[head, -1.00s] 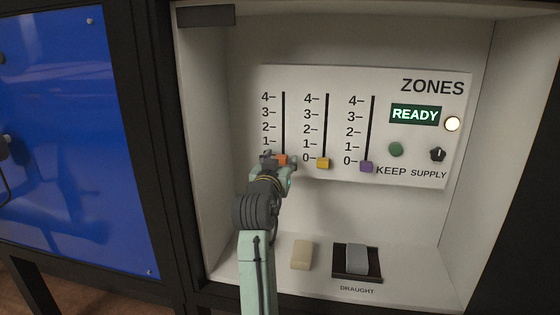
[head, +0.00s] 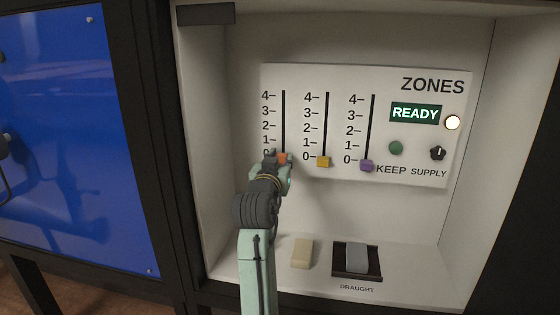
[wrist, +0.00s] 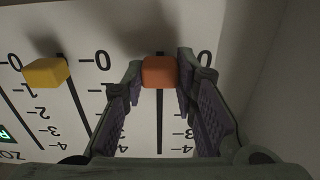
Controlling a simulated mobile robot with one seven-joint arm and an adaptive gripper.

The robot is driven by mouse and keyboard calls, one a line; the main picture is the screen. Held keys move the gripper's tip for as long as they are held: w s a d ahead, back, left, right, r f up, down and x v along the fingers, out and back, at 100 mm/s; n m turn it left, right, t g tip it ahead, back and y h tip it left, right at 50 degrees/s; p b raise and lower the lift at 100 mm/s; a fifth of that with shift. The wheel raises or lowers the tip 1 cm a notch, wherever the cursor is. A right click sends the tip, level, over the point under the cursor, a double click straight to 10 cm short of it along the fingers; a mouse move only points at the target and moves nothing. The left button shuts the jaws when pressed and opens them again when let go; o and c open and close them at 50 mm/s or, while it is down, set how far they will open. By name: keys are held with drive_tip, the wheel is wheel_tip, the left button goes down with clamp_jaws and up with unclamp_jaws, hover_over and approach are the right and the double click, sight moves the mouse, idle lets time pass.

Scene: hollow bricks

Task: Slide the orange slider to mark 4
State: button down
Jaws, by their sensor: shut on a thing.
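The orange slider (head: 282,158) is at the bottom of the leftmost track on the white panel, about level with its 0 mark. In the wrist view the orange slider (wrist: 159,72) sits between my two fingers, beside the 0 labels. My gripper (head: 276,160) is shut on it, and the fingers partly cover it in the head view. The track's mark 4 (head: 265,96) is at its top in the head view, and the slot above the slider is bare.
A yellow slider (head: 323,162) and a purple slider (head: 367,166) stand at 0 on the tracks to the right. A lit READY display (head: 415,113), a green button (head: 396,148) and a black knob (head: 438,153) are farther right. A beige block (head: 302,253) lies on the shelf below.

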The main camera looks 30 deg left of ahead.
sight(283, 94)
idle(0.3)
wheel_tip(283, 94, up, 17)
drive_tip(key=p, duration=1)
drive_tip(key=shift+f, duration=0.2)
drive_tip(key=shift+r, duration=0.1)
drive_tip(key=c, duration=1.7)
unclamp_jaws()
drive_tip(key=o, duration=0.4)
drive_tip(key=shift+f, duration=0.2)
drive_tip(key=v, duration=1.2)
drive_tip(key=shift+r, duration=0.1)
